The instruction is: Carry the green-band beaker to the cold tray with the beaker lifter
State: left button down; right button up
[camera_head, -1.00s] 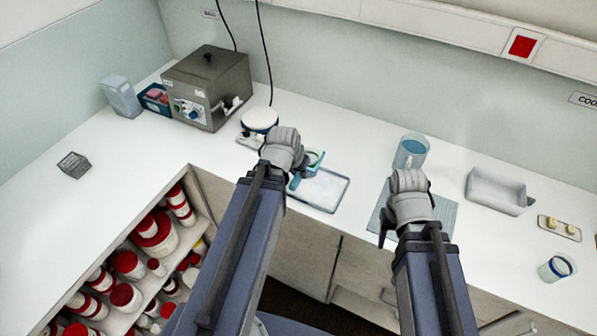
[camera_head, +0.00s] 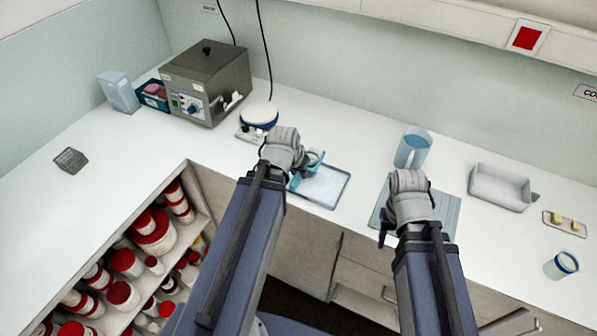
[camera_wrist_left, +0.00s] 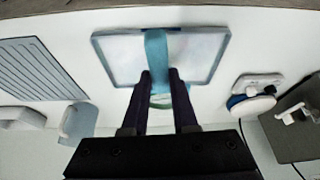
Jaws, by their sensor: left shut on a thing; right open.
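My left gripper (camera_wrist_left: 159,76) is shut on the teal beaker lifter (camera_wrist_left: 156,48), whose strip runs between the fingers. In the head view, my left gripper (camera_head: 292,166) covers part of the lifter. The green-band beaker (camera_head: 315,157) shows just right of the gripper, at the lifter's far end; in the left wrist view it is mostly hidden behind the fingers. The cold tray (camera_head: 327,194), pale with a grey rim, lies under and right of the lifter. I cannot tell whether the beaker touches the tray. My right gripper (camera_head: 405,232) is open above a ribbed grey mat (camera_head: 447,215).
A blue jug (camera_head: 412,149) stands behind the mat. A white bin (camera_head: 499,188), a small tray with yellow pieces (camera_head: 565,224) and a blue-band beaker (camera_head: 561,265) are at right. A white-topped device (camera_head: 259,115) and a grey metal box (camera_head: 207,83) stand behind left. The left counter is mostly clear.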

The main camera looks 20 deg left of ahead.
pick_arm(q)
jog(key=shift+f+b, duration=2.25)
pick_arm(e)
jog(key=shift+f, duration=2.25)
